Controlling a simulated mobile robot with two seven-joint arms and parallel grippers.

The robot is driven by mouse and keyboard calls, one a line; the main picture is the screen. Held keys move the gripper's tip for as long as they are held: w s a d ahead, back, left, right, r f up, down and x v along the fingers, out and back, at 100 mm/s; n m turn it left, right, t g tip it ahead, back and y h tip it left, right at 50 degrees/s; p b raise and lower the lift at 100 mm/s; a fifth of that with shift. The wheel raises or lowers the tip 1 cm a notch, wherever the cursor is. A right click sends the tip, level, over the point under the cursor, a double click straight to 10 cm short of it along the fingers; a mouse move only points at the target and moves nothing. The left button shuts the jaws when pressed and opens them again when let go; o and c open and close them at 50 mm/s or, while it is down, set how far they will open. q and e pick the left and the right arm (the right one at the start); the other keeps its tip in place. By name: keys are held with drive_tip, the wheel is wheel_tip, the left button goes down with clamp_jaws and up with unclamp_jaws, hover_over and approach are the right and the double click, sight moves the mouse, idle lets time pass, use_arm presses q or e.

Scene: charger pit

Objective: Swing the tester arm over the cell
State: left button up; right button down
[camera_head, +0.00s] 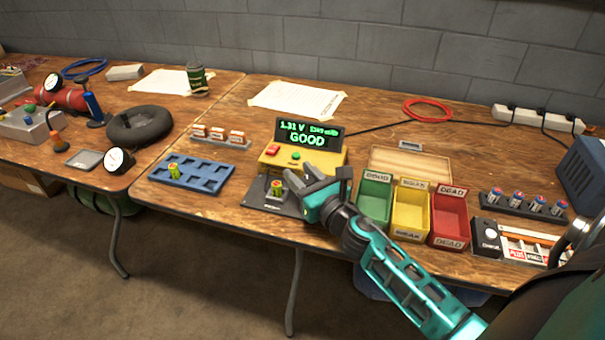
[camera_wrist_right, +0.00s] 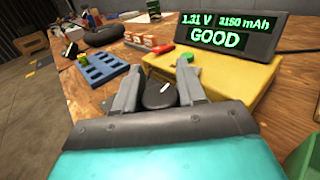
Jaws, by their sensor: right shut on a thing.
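The tester is a yellow box (camera_head: 325,161) with a red and a green button and a dark plate (camera_head: 262,198) in front. Its display (camera_head: 308,134) reads 1.31 V and GOOD; it also shows in the wrist view (camera_wrist_right: 226,35). A green-and-yellow cell (camera_head: 277,187) stands on the plate. My right gripper (camera_head: 291,182) is just right of the cell, low over the plate. In the wrist view its fingers are shut on the dark tester arm (camera_wrist_right: 160,94), which has a white mark. The cell is not clear in the wrist view. My left gripper is not in view.
A blue tray (camera_head: 205,185) holding one cell lies left of the tester. Green (camera_head: 375,200), yellow (camera_head: 410,212) and red (camera_head: 449,220) bins stand close on the right. A rack of cells (camera_head: 525,208) is farther right. Bare table lies between the blue tray and the plate.

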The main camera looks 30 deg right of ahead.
drive_tip(key=c, duration=0.7)
unclamp_jaws()
drive_tip(key=shift+c, duration=0.2)
drive_tip(key=s+b, duration=0.2)
drive_tip(key=s, duration=0.9)
drive_tip(key=shift+s+f, duration=0.15)
drive_tip(key=shift+s, duration=0.85)
drive_tip(key=shift+c, duration=0.2)
